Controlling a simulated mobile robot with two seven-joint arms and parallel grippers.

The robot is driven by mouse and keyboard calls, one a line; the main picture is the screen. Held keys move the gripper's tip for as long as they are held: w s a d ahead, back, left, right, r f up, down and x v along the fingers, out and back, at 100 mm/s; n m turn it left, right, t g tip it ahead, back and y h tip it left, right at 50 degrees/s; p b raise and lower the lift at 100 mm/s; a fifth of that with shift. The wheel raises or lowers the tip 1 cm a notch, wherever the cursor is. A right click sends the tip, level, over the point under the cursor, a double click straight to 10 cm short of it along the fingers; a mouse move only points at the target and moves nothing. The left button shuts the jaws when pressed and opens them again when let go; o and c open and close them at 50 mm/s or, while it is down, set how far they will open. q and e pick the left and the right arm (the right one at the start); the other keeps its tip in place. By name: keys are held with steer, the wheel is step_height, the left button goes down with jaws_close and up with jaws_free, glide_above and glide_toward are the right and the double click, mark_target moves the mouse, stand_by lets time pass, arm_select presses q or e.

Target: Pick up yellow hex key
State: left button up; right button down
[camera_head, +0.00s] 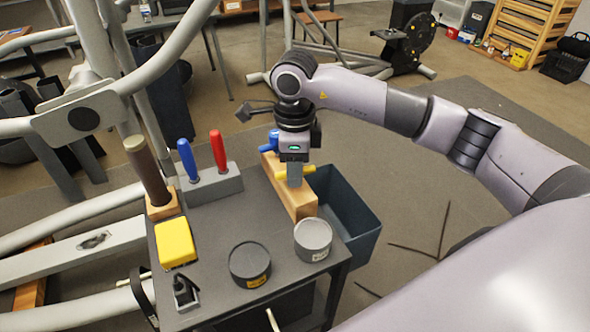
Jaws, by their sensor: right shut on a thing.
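My right gripper (294,180) points down over the wooden block (298,204) at the table's far right corner. It is shut on the yellow hex key (308,169), whose handle shows at the right side of the fingers. The fingers hide much of the key, and I cannot tell whether it is still in the block. A blue-handled key (269,142) shows behind, at the block's far end. My left gripper is not in view.
The dark table (225,222) also bears a grey holder (212,186) with blue and red screwdrivers, a yellow box (175,242), a dark tin (249,264) and a grey tin (313,238). A dark bin (350,212) stands right of the table. Elliptical machine tubes crowd the left.

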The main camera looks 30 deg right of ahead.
step_height(320, 180, up, 20)
steer(key=shift+f+p, duration=0.25)
steer(key=shift+p, duration=0.2)
